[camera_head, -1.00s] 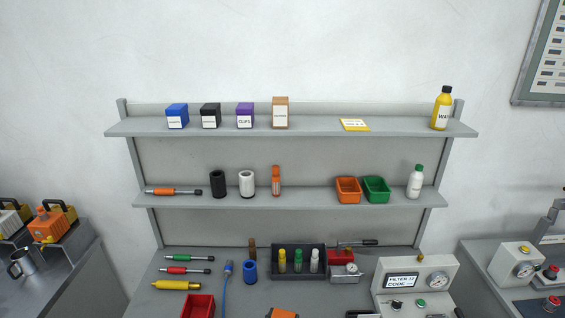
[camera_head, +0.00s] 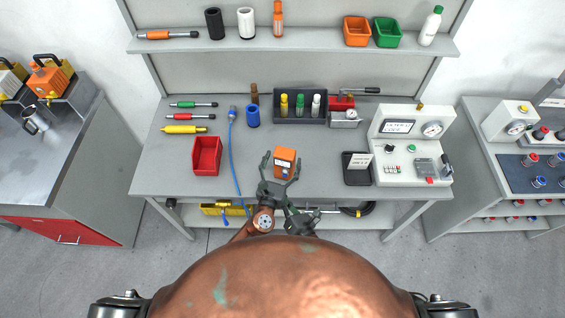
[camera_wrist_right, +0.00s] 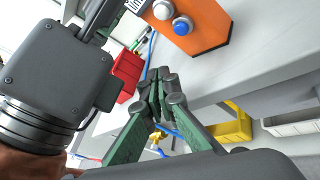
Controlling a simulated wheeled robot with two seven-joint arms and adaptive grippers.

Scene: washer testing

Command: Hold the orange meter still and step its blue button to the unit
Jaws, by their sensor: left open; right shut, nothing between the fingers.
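The orange meter (camera_head: 286,155) stands near the front edge of the grey workbench, with a small display on its face. My left gripper (camera_head: 282,166) is open, its fingers on either side of the meter; I cannot tell whether they touch it. In the right wrist view the meter (camera_wrist_right: 208,35) shows a blue button (camera_wrist_right: 181,27) beside a white one (camera_wrist_right: 163,10). My left gripper's grey body fills the left of that view. My right gripper (camera_head: 300,214) is shut and empty, below and in front of the meter; its fingertips (camera_wrist_right: 160,76) are apart from the blue button.
A red bin (camera_head: 207,155) and a blue cable (camera_head: 233,150) lie left of the meter. A black tray (camera_head: 300,104) with several bottles stands behind. The bench around the meter is clear.

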